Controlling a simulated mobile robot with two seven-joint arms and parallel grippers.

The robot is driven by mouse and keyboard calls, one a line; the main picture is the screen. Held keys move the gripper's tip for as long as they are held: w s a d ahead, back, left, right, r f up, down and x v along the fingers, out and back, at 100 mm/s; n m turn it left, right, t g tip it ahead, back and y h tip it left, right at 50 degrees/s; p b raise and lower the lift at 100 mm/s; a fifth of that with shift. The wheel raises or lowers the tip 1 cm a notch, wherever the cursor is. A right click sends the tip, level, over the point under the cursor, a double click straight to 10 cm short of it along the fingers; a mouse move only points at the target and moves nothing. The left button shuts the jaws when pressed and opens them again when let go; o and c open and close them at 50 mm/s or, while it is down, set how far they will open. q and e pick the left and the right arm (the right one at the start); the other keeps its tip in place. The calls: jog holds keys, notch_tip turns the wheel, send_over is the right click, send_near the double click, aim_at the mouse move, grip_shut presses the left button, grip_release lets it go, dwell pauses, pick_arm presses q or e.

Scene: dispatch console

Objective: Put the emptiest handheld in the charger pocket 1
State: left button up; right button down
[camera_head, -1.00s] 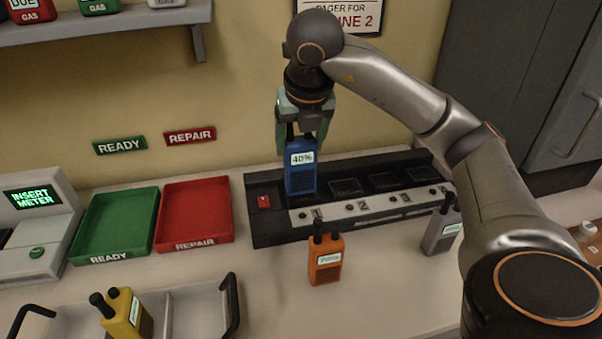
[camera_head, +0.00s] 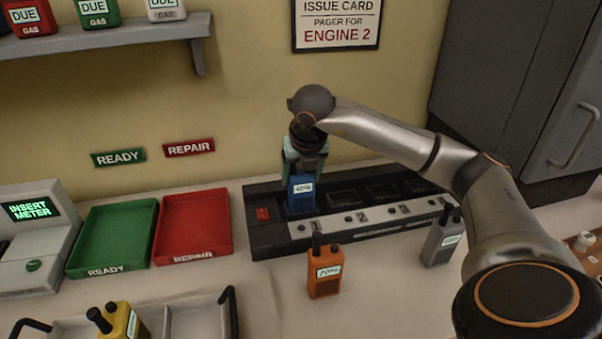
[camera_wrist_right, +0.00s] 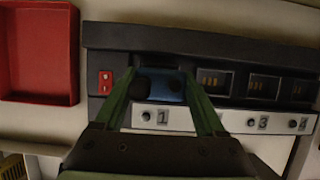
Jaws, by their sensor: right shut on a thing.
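My right gripper (camera_head: 304,168) is shut on a blue handheld (camera_head: 301,194) with a small white label, which read 40% a second ago. The handheld is upright at the leftmost pocket of the black charger (camera_head: 268,240), above the label 1. Its lower end seems to be in the pocket; how deep I cannot tell. In the right wrist view the blue handheld (camera_wrist_right: 165,83) is between the fingers, next to label 1 (camera_wrist_right: 163,117). An orange handheld (camera_head: 325,275) and a grey handheld (camera_head: 440,242) stand in front of the charger. A yellow handheld (camera_head: 118,322) is at the lower left. My left gripper is not in view.
A green READY tray (camera_head: 112,237) and a red REPAIR tray (camera_head: 193,224) lie left of the charger. A meter unit (camera_head: 35,240) reading INSERT METER is at far left. The other charger pockets look empty.

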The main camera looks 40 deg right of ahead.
jog(key=shift+f, duration=0.15)
grip_release()
jog(key=shift+r, duration=0.25)
jog(key=v, duration=1.2)
jog(key=shift+f, duration=0.1)
